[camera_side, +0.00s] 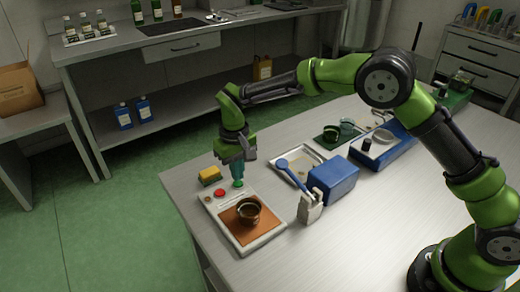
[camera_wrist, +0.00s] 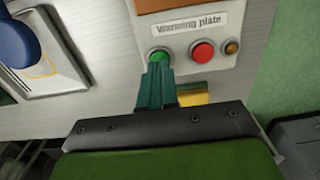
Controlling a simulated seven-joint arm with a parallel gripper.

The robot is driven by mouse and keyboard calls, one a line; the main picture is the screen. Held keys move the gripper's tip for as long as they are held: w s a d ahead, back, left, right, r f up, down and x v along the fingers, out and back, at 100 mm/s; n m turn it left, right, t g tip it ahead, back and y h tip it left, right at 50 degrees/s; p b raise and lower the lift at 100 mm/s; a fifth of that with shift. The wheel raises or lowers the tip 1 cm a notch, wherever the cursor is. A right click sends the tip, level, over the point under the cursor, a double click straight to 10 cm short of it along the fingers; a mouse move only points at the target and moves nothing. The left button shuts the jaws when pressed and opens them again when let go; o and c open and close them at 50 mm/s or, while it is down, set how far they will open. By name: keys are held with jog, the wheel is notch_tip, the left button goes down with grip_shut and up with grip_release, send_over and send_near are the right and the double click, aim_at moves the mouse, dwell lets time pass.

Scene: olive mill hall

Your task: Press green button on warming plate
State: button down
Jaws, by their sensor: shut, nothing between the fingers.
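The warming plate (camera_side: 265,238) is a pale box with an orange-brown heating surface, near the table's front left corner. Its label "Warming plate" (camera_wrist: 190,23) reads clearly in the wrist view. The green button (camera_wrist: 159,56) sits left of the red button (camera_wrist: 202,52) there; in the side view the green button (camera_side: 238,183) is right of the red button (camera_side: 219,193). My gripper (camera_side: 238,177) is shut and empty, fingers pointing down over the green button. In the wrist view its teal fingertips (camera_wrist: 158,66) overlap the button's lower edge; I cannot tell whether they touch.
A dark bowl (camera_side: 249,212) stands on the heating surface. A yellow sponge (camera_side: 210,175) lies behind the plate. A blue box (camera_side: 333,178), a white holder with a blue spoon (camera_side: 310,207) and a tray (camera_side: 303,156) stand to the right. A small brown knob (camera_wrist: 231,47) sits beside the red button.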

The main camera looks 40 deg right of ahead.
jog(key=shift+f, duration=0.9)
jog(key=shift+r, duration=3.05)
